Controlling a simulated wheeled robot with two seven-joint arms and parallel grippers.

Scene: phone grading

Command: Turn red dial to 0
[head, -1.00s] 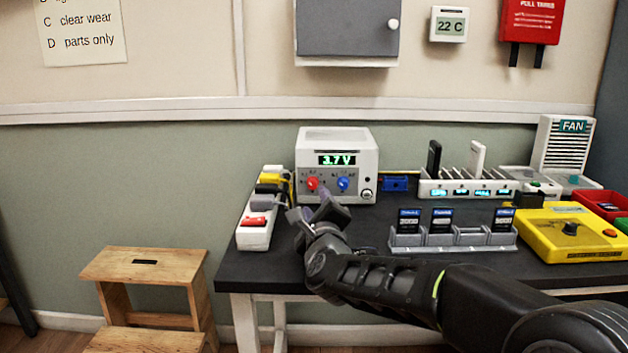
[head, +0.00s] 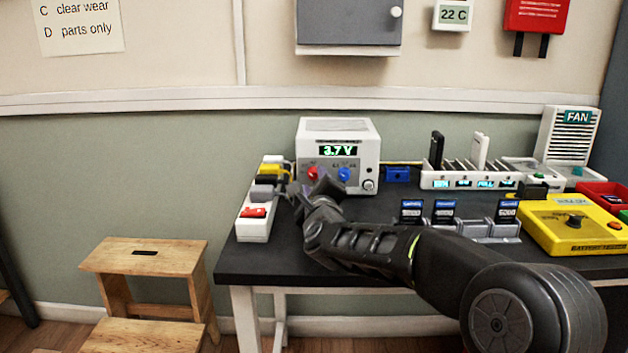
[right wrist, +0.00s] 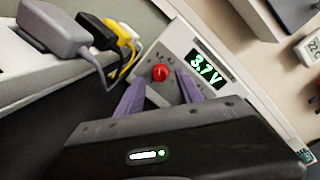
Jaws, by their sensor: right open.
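The white power supply (head: 338,128) stands at the back left of the dark table and its green display reads 3.7 V. Its red dial (head: 313,173) is on the front panel, left of the blue dial (head: 344,174). My right gripper (head: 310,187) is just in front of the panel, close to the red dial. In the right wrist view the red dial (right wrist: 160,73) shows between and beyond the two purple fingertips (right wrist: 160,90), which are apart and empty. I cannot tell whether they touch the panel. My left gripper is not in view.
A white power strip (head: 254,229) with a red switch and plugs lies to the left. A card stand (head: 475,228), a phone rack (head: 470,180) and a yellow tester (head: 575,228) stand to the right. A wooden step stool (head: 144,255) is on the floor at left.

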